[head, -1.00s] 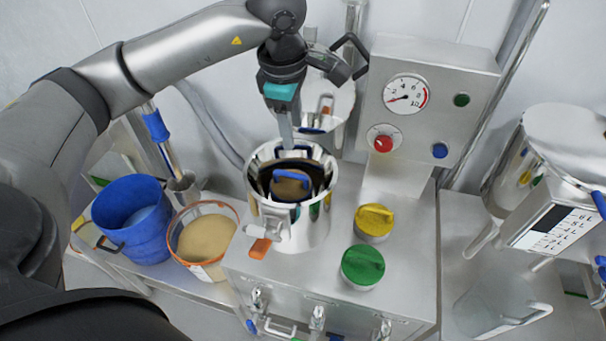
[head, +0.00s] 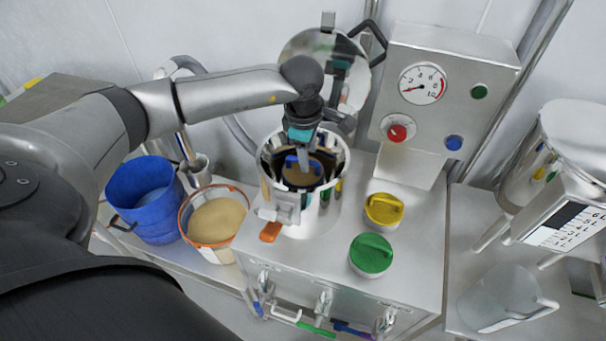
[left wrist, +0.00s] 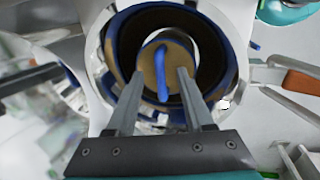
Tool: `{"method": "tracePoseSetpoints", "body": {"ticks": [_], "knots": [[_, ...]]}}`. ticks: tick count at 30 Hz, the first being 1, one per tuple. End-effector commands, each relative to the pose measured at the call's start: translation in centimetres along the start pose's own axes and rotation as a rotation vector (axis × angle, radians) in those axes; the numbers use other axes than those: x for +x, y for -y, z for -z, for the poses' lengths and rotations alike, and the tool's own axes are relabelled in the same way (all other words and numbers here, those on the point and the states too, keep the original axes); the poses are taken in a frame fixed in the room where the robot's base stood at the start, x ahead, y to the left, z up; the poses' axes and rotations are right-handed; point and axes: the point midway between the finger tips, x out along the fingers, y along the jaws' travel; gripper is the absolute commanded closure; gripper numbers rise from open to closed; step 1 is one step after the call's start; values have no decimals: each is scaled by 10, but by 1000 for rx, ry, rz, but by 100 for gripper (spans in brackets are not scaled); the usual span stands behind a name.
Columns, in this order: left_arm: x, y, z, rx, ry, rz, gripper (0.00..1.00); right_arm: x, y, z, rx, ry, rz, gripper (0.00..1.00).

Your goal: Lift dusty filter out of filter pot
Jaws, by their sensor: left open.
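The filter pot (head: 327,205) is a shiny steel cylinder with its mouth open, standing on the steel cabinet. Inside it sits the dusty filter (head: 319,171), tan and dark with a blue rim and a blue bar handle; it also shows in the left wrist view (left wrist: 205,72). My left gripper (head: 304,162) points down into the pot's mouth, over the filter. In the left wrist view its two fingers (left wrist: 156,84) are apart, one on each side of the blue handle (left wrist: 161,72), with nothing held. Whether they touch it I cannot tell. My right gripper is not in view.
A blue bucket (head: 150,229) and an orange-rimmed tub of tan powder (head: 190,239) stand left of the pot. Yellow (head: 384,208) and green (head: 371,254) knobbed caps are on the right. A gauge panel (head: 447,112) rises behind. An orange-tipped clamp (head: 271,231) juts from the pot's front.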

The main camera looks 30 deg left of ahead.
Motion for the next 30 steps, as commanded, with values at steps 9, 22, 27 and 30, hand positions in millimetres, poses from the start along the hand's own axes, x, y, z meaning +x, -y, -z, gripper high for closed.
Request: {"method": "tracePoseSetpoints", "body": {"ticks": [9,22,27,30], "knots": [[15,0,0,0,0,0,48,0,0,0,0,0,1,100],[14,0,0,0,0,0,88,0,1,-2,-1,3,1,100],[14,0,0,0,0,0,100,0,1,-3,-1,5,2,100],[14,0,0,0,0,0,100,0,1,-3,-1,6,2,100]]}}
